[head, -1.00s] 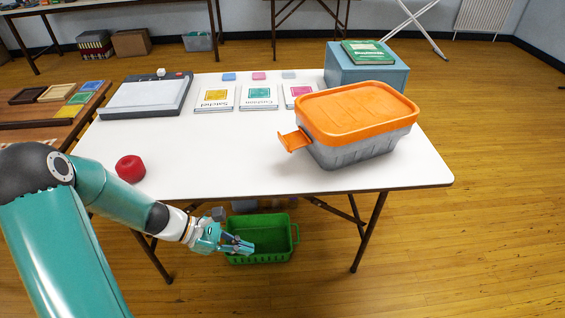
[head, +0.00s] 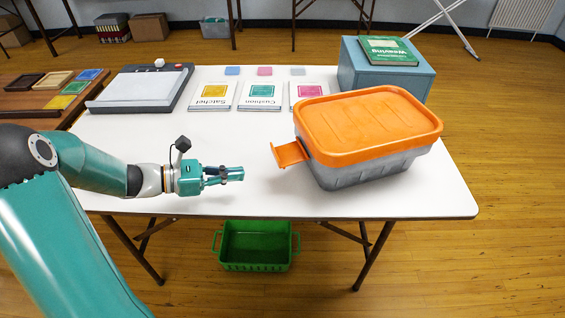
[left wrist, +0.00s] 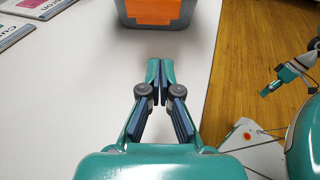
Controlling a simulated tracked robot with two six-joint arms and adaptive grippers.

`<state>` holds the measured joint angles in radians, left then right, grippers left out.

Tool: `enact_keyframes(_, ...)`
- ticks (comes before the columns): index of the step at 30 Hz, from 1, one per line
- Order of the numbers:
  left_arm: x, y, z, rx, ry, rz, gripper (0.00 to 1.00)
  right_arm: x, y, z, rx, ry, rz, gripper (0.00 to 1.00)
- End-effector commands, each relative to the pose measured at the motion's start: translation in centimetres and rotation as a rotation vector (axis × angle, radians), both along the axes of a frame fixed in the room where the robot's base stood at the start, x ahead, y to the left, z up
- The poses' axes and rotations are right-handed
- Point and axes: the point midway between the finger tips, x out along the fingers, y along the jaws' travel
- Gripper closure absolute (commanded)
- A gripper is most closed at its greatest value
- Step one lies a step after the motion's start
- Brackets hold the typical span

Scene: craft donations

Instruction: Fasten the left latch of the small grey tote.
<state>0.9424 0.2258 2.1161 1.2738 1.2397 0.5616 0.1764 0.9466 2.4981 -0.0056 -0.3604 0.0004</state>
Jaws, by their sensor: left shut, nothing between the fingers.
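The small grey tote (head: 365,170) stands on the white table at the right, with its orange lid (head: 370,118) on. Its left latch (head: 290,153) is an orange flap that sticks outward from the tote's left end, unfastened. In the left wrist view the tote (left wrist: 185,20) and latch (left wrist: 152,12) show at the top, partly cut off. My left gripper (head: 242,173) is shut and empty over the table, left of the latch and apart from it. Its fingertips (left wrist: 160,64) point toward the latch. My right gripper (left wrist: 268,90) shows small at the right of the left wrist view.
Behind stand a blue-grey box (head: 388,80) with a green book (head: 387,50), several pattern cards (head: 260,104) and a grey board (head: 140,90). A green basket (head: 255,266) is on the floor below. The table (head: 240,140) between gripper and cards is clear.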

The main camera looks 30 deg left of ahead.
Motion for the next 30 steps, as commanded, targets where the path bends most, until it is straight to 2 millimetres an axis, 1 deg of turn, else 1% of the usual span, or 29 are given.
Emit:
enact_keyframes(9, 0.1, -0.1, -0.1, 0.001, 0.0, -0.002, 1.0, -0.1, 0.0, 0.0, 0.0, 0.001, 0.0, 0.0)
enact_keyframes(14, 0.8, -0.8, -0.3, 0.0, 0.001, -0.005, 1.0, -0.1, 0.0, -0.1, 0.0, 0.001, 0.0, 0.0)
enact_keyframes(17, 1.8, -1.7, -0.7, -0.001, 0.002, -0.007, 1.0, 0.0, 0.0, -0.3, 0.0, 0.001, 0.0, 0.0)
enact_keyframes(24, 5.0, -4.3, -1.6, -0.001, 0.001, -0.008, 1.0, 0.0, 0.0, -0.6, 0.0, 0.001, 0.0, 0.0)
enact_keyframes(30, 6.9, -5.8, -2.2, 0.0, 0.001, -0.005, 1.0, 0.0, 0.0, -0.8, 0.0, 0.001, 0.0, 0.0)
